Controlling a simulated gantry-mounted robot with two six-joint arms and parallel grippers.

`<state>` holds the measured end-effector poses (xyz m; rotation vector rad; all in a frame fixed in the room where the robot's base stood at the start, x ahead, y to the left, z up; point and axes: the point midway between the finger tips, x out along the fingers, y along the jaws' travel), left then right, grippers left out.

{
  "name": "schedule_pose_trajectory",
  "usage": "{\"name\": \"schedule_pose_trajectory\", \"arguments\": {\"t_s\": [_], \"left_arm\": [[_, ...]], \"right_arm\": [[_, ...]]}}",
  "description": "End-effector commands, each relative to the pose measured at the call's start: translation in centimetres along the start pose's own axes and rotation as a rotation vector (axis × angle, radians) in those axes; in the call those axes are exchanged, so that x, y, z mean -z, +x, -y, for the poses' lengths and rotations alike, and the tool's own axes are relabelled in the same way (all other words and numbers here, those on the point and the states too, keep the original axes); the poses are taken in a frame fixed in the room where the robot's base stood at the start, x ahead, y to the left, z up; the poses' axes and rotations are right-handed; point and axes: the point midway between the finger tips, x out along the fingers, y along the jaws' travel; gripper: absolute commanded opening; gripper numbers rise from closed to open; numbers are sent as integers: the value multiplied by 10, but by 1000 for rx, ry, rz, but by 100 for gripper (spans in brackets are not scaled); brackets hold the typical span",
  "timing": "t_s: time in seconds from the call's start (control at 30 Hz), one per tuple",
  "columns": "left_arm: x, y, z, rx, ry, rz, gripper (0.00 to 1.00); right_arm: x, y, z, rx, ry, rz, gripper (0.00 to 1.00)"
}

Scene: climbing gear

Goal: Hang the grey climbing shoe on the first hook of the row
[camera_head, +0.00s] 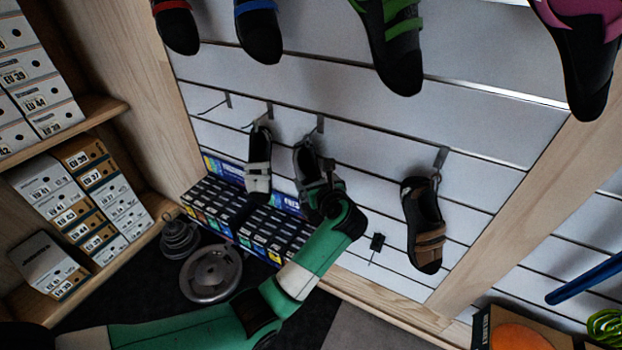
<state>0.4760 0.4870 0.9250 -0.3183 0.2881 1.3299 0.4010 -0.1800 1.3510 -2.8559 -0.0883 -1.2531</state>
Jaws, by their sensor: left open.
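My left gripper (328,175) is open at the end of the green arm, at the lower right part of a grey climbing shoe (306,162). That shoe hangs toe down below a hook (320,124) and is partly hidden by the gripper; I cannot tell whether they touch. To its left, a lighter grey and black shoe (258,168) hangs below another hook (269,110). The leftmost hook (228,100) of the row is bare. My right gripper is not in view.
A black and brown shoe (424,225) hangs on a hook (440,157) to the right. Several shoes hang above. Blue boxes (270,240) stand below the row. Weight plates (211,273) lie on the floor. Shoe boxes (75,215) fill the left shelves.

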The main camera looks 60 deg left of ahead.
Motion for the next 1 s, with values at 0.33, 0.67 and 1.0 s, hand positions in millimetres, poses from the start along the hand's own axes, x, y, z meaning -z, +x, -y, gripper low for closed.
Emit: {"name": "schedule_pose_trajectory", "arguments": {"t_s": [0.33,0.67,1.0], "left_arm": [[5,75,-2,-3,0,-1,100],[1,97,0,1,0,0,100],[1,96,0,1,0,0,68]], "right_arm": [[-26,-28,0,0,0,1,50],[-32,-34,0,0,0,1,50],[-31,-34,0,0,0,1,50]]}}
